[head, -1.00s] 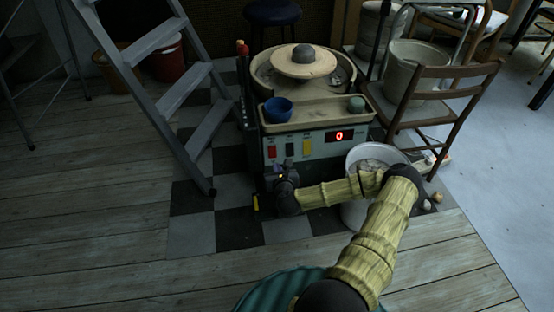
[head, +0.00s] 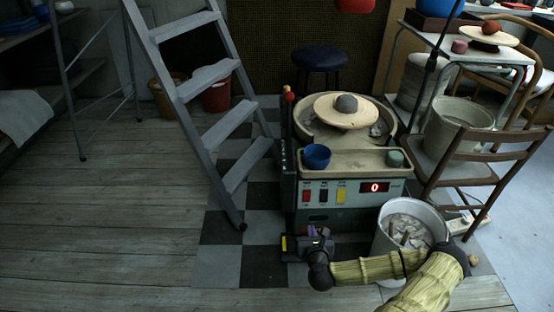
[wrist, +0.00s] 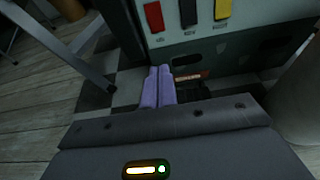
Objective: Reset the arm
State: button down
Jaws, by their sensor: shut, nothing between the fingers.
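My gripper (head: 317,232) is low in front of the pottery wheel's control panel, pointing toward the machine. In the wrist view its two purple fingers (wrist: 158,87) lie side by side, shut with nothing between them. My arm reaches in from the lower right, bent, passing in front of the white bucket. The pottery wheel (head: 342,190) stands just beyond the gripper, with red, dark and yellow switches and a red display reading 0. Whether the fingertips touch the machine cannot be told.
A grey stepladder (head: 208,125) stands left of the wheel. A white bucket (head: 385,232) with clay scraps is right of the gripper, partly behind my arm. A wooden chair (head: 480,145) is farther right. A blue bowl (head: 316,155) sits on the wheel's tray. Plank floor at left is clear.

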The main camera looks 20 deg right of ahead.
jog(key=s+a+r+n+g+y+p, duration=0.25)
jog(key=a+r+n+y, duration=0.2)
jog(key=n, duration=0.65)
jog(key=s+a+r+n+g+y+p, duration=0.1)
jog(key=a+r+n+g+y+p, duration=0.3)
jog(key=n, duration=0.7)
jog(key=s+a+r+n+g+h+p, duration=0.15)
jog(key=s+r+n, duration=0.35)
jog(key=r, duration=0.5)
jog(key=s+a+r+n+g+h+p, duration=0.1)
jog(key=s+a+r+n+h+p, duration=0.15)
jog(key=r+n, duration=0.55)
jog(key=s+a+r+n+g+h+p, duration=0.15)
jog(key=s+r+n, duration=0.25)
jog(key=r, duration=0.7)
notch_tip(320, 180, up, 38)
jog(key=p, duration=3.7)
jog(key=shift+d+f+y+p, duration=0.15)
jog(key=shift+f+y+p, duration=0.15)
jog(key=shift+y, duration=0.1)
jog(key=shift+s, duration=0.1)
